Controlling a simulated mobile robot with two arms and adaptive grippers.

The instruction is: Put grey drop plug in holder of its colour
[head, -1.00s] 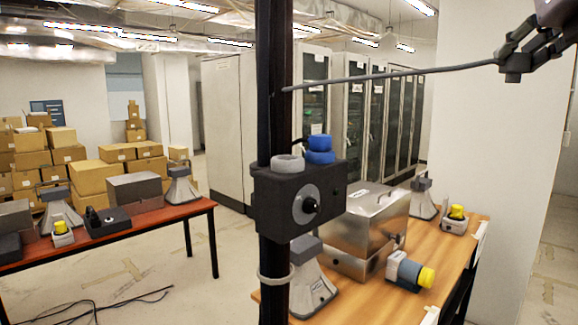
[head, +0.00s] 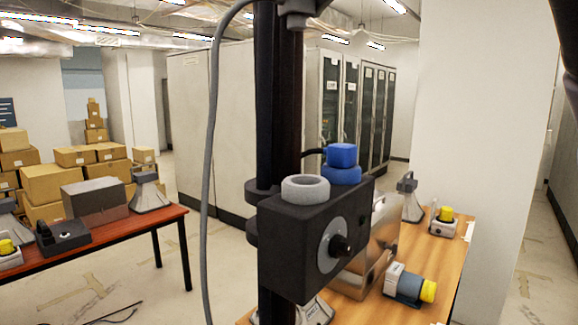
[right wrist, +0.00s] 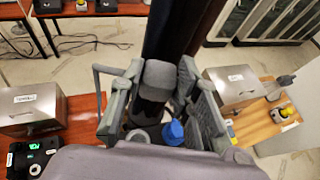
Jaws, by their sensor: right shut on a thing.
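The grey drop plug (right wrist: 160,75) is between the fingers of my right gripper (right wrist: 163,100) in the right wrist view, and the gripper is shut on it. Below it in that view are the grey ring holder (right wrist: 137,135) and the blue plug (right wrist: 174,132). In the head view, the grey holder (head: 305,188) is an open, empty ring on top of a dark box. The blue plug (head: 341,155) sits in the blue holder (head: 342,175) just right of it. A grey piece at the top edge is cut off, perhaps the plug. My left gripper is out of view.
The dark box (head: 300,245) is fixed to a black post (head: 279,110). A grey cable (head: 211,130) hangs left of the post. Behind, a wooden table (head: 410,295) carries a metal case and a yellow-capped device (head: 410,284). A red table (head: 172,218) stands left.

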